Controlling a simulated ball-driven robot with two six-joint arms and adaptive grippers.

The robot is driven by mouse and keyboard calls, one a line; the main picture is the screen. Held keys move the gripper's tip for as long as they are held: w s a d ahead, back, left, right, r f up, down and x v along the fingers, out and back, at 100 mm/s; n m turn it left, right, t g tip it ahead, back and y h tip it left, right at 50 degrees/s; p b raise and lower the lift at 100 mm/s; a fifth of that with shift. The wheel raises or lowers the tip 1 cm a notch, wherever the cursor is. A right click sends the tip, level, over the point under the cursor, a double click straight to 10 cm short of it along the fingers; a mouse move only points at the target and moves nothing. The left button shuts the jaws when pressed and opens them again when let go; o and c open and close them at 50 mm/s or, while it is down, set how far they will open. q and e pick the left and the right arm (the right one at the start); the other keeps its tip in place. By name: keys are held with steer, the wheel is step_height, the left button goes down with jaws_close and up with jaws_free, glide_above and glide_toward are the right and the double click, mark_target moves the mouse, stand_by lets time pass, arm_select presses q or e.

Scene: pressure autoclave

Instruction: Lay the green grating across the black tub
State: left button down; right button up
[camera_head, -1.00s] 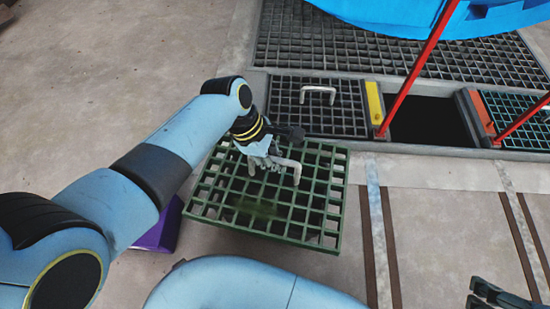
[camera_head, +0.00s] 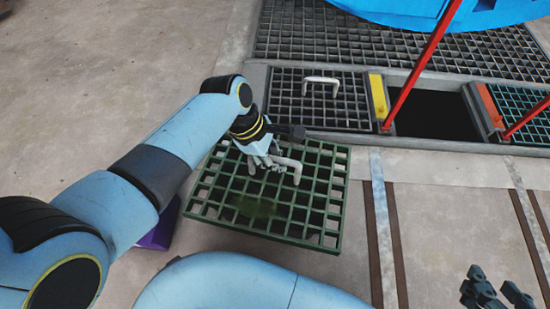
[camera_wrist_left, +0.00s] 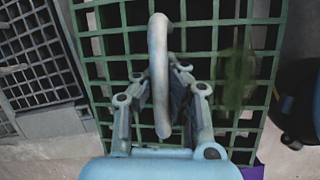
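The green grating (camera_head: 262,233) hangs in front of me, slightly tilted, with a pale bent handle (camera_head: 291,168). My left gripper (camera_head: 268,163) is shut on this handle. In the left wrist view, the handle (camera_wrist_left: 160,75) passes between its two fingers, above the grating (camera_wrist_left: 100,70). Dark areas show through many of the grating's openings; I cannot tell whether they belong to the black tub, which I cannot make out clearly. My right gripper (camera_head: 497,290) is at the lower right, its fingers apart and empty.
A purple object (camera_head: 158,232) sits partly hidden left of the grating. Behind lie a dark floor grating with a white handle (camera_head: 322,82) and an open dark pit (camera_head: 432,115). Red posts (camera_head: 425,60) rise beside it, below a blue body (camera_head: 440,15). Floor at left is clear.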

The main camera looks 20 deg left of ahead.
arm_select(q)
steer(key=c, duration=2.1)
jaws_free()
steer(key=shift+w, duration=0.1)
steer(key=o, duration=0.7)
steer(key=shift+f, duration=0.1)
steer(key=shift+s, duration=0.2)
steer(key=v, duration=1.2)
